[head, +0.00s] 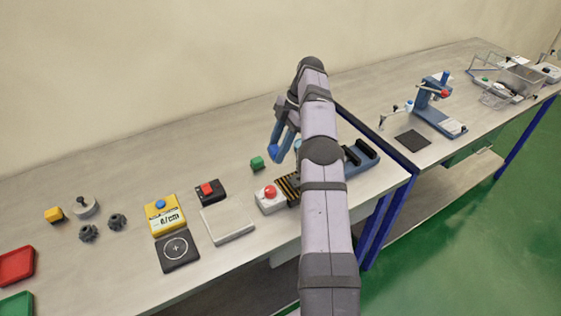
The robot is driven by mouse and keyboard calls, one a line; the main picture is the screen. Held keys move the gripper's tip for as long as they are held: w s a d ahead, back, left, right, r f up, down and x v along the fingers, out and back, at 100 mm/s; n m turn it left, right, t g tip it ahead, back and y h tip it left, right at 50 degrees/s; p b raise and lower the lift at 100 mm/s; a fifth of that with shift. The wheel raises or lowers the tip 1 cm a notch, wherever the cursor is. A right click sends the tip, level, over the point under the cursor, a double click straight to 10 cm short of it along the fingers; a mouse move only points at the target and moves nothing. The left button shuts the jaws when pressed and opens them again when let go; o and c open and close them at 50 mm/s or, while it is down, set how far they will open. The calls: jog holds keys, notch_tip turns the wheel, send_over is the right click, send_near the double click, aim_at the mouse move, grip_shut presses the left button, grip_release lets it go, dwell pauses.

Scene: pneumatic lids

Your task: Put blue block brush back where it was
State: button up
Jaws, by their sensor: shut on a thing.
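My gripper (279,143) is at upper centre, left of my arm, above the back part of the near table. It is shut on a small bright blue thing (273,153), which shows at the fingertips and seems to be the blue block brush. The fingers hide much of it, and its bristles cannot be made out. No marked place for the brush can be made out.
A red-button box (269,198), striped piece (289,186) and blue-grey fixture (362,157) lie around my arm, which hides part of the table. A white plate (227,224), yellow device (166,218) and dark red-topped box (209,192) stand left. The back left table is clear.

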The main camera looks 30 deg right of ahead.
jog(key=w+d+r+m+t+h, duration=0.2)
jog(key=w+d+m+t+h, duration=0.2)
jog(key=m, duration=1.3)
jog(key=shift+w+d+h, duration=0.3)
jog(key=shift+w+d, duration=0.2)
jog(key=shift+w, duration=0.65)
jog(key=shift+f+p, duration=1.65)
jog(key=shift+f, duration=3.4)
jog(key=shift+f, duration=0.15)
jog(key=o, duration=1)
